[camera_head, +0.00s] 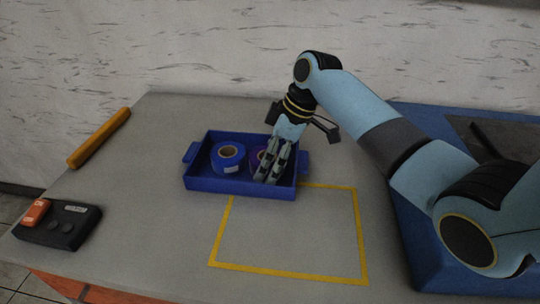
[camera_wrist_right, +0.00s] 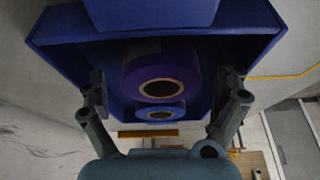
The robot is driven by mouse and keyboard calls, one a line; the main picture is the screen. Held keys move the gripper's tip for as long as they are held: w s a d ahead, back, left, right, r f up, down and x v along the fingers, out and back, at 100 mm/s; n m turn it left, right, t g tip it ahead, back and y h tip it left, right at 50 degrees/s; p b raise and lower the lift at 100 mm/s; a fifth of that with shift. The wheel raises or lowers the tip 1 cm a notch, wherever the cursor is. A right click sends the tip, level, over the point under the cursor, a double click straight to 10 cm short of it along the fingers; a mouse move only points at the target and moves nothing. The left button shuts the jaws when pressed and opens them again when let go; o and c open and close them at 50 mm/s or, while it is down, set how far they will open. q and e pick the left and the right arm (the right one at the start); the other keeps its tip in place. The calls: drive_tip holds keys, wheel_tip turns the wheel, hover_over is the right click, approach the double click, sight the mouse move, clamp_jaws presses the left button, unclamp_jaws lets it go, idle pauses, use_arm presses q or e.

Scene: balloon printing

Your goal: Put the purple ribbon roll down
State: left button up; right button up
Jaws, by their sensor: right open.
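The purple ribbon roll (camera_head: 255,157) sits in the right part of the blue tray (camera_head: 240,186), mostly hidden behind my right gripper in the head view. It shows better in the right wrist view (camera_wrist_right: 185,66), with its round core hole. My right gripper (camera_head: 269,176) points down into the tray at the roll. In the right wrist view its fingers (camera_wrist_right: 164,97) are spread apart, one on each side of the roll, with gaps visible. My left gripper is out of view.
A yellow rectangle outline (camera_head: 290,273) marks clear table in front of the tray. A black box (camera_head: 58,229) with an orange piece lies at the front left. An orange-yellow bar (camera_head: 99,139) lies along the left edge. A white marbled wall stands behind.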

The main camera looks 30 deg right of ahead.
drive_tip(key=shift+r, duration=0.1)
drive_tip(key=p+v, duration=0.1)
drive_tip(key=v, duration=1.1)
